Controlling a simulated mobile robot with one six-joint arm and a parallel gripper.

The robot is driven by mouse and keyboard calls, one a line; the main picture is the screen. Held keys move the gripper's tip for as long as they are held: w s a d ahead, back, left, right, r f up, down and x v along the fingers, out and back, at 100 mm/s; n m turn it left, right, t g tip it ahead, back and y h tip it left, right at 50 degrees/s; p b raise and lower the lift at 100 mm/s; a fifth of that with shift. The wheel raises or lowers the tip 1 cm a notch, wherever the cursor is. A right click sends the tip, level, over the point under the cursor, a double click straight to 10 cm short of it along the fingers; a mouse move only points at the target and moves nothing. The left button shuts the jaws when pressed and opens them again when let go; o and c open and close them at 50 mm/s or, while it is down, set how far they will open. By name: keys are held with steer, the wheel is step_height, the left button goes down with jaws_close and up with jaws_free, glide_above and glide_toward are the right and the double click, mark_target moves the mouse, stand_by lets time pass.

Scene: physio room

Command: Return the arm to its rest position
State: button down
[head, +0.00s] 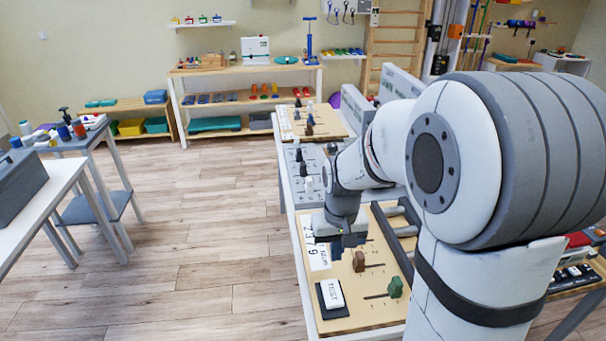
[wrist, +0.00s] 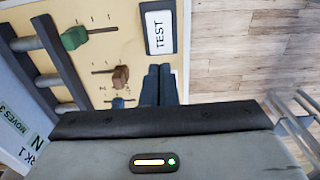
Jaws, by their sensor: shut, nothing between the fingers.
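My arm reaches forward from the right over a long table in the head view. My gripper (head: 338,250) points down above the near wooden board (head: 345,318), and its fingers are together with nothing between them. The fingers also show in the wrist view (wrist: 159,72), beside a brown knob (wrist: 121,76). The board carries this brown knob (head: 359,261), a green knob (head: 395,287) and a white TEST block (head: 333,294) on a dark pad. In the wrist view, a blue knob (wrist: 118,103) is partly hidden by my gripper body.
A grey panel (head: 290,158) and another wooden board (head: 325,122) with knobs lie farther along the table. Grey bars (head: 406,231) stand right of the near board. A white table (head: 45,205) with a grey box is at left. Floor between the tables is clear.

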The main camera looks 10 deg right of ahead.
steer(key=s+r+t, duration=0.1)
steer(key=s+r, duration=0.3)
steer(key=s, duration=0.3)
steer(key=s+r+t, duration=0.1)
steer(key=s+r, duration=0.3)
steer(key=s, duration=0.3)
steer(key=shift+s+a+r+t, duration=0.2)
steer(key=shift+r+t, duration=0.05)
steer(key=shift+t, duration=0.15)
